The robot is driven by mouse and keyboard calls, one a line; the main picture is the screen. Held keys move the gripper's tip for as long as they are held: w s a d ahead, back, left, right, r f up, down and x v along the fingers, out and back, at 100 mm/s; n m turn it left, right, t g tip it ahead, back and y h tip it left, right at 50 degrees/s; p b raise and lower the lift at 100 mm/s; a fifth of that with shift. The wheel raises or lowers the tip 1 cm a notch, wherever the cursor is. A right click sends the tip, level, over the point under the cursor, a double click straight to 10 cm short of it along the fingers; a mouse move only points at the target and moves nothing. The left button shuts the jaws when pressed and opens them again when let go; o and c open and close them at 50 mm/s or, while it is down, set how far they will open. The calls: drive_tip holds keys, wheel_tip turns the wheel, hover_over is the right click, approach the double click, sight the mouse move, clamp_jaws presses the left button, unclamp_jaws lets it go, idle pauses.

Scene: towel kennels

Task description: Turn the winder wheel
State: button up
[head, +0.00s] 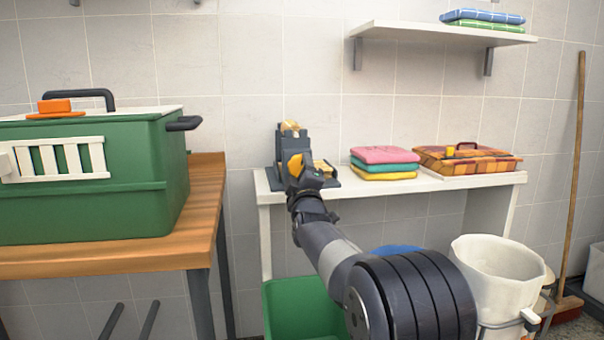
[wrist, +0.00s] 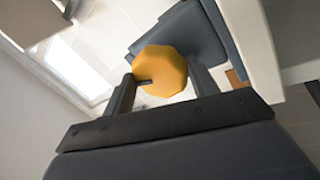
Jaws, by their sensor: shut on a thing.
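The winder (head: 279,178) is a dark grey stand with yellow parts, at the left end of a white shelf table in the head view. Its yellow-orange, many-sided winder wheel (wrist: 160,66) shows in the wrist view between my two fingers. My gripper (wrist: 163,78) is shut on the wheel, one finger at each side. In the head view my gripper (head: 303,172) reaches the winder from the front and hides part of it. The dark grey winder body also shows behind the wheel in the wrist view (wrist: 196,38).
Folded towels (head: 384,162) and an orange plaid box (head: 466,160) lie to the right on the white table (head: 440,184). A green kennel (head: 90,205) stands on a wooden table at left. A white bin (head: 497,270) and green tub (head: 300,305) stand below.

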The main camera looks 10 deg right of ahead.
drive_tip(key=m+h+p, duration=0.1)
drive_tip(key=m+p, duration=0.1)
drive_tip(key=m+g+h+p, duration=0.1)
drive_tip(key=m+p, duration=0.1)
drive_tip(key=m, duration=0.1)
drive_tip(key=m+h+p, duration=0.1)
drive_tip(key=m+p, duration=0.1)
drive_tip(key=shift+a+r+g, duration=0.25)
drive_tip(key=shift+r+g, duration=0.05)
drive_tip(key=shift+r, duration=0.1)
drive_tip(key=m+g+h+p, duration=0.1)
drive_tip(key=m+p, duration=0.3)
drive_tip(key=shift+f+m+g+p, duration=0.1)
drive_tip(key=shift+m+g+p, duration=0.3)
drive_tip(key=shift+m+p, duration=1)
drive_tip(key=shift+m, duration=0.3)
drive_tip(key=o, duration=1)
drive_tip(key=shift+f, duration=0.1)
drive_tip(key=shift+s+a, duration=0.1)
